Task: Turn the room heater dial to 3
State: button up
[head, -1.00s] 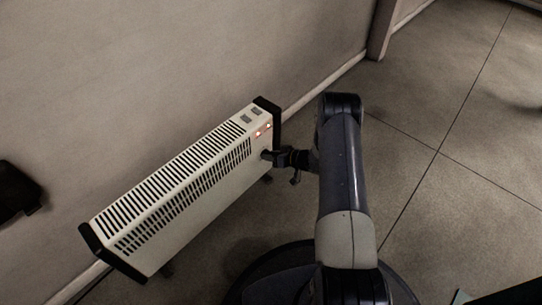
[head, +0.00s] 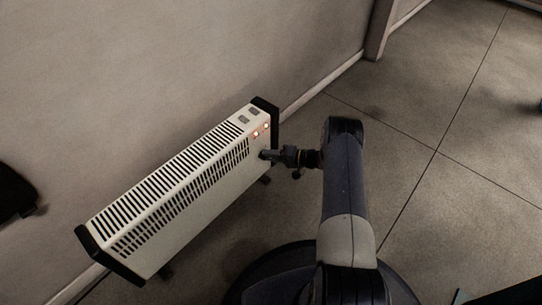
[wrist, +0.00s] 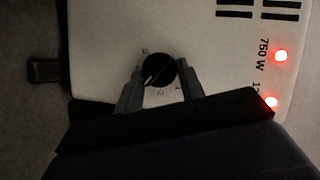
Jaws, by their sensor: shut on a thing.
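The room heater (head: 185,190) is a long white box with black end caps and slotted vents, standing along the wall at the left. Its dial (wrist: 158,70) is a round black knob with a pale pointer line, on the heater's front panel near one end. My gripper (head: 268,155) reaches the front panel from the right. In the wrist view my gripper (wrist: 157,78) has one finger on each side of the dial and is shut on it. The marks around the dial are small and partly hidden by the fingers, so the setting cannot be read.
Two red lights (wrist: 281,56) glow beside the dial, one labelled 750 W. The wall (head: 150,80) runs close behind the heater. Open floor (head: 440,190) lies to the right.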

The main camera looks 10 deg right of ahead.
jog(key=shift+w+m+y, duration=0.1)
jog(key=shift+m+y, duration=0.2)
jog(key=shift+m, duration=0.2)
dwell(0.3)
jog(key=o, duration=1)
jog(key=shift+f, duration=0.1)
jog(key=p+v, duration=0.2)
jog(key=v, duration=0.8)
jog(key=shift+d+p, duration=0.35)
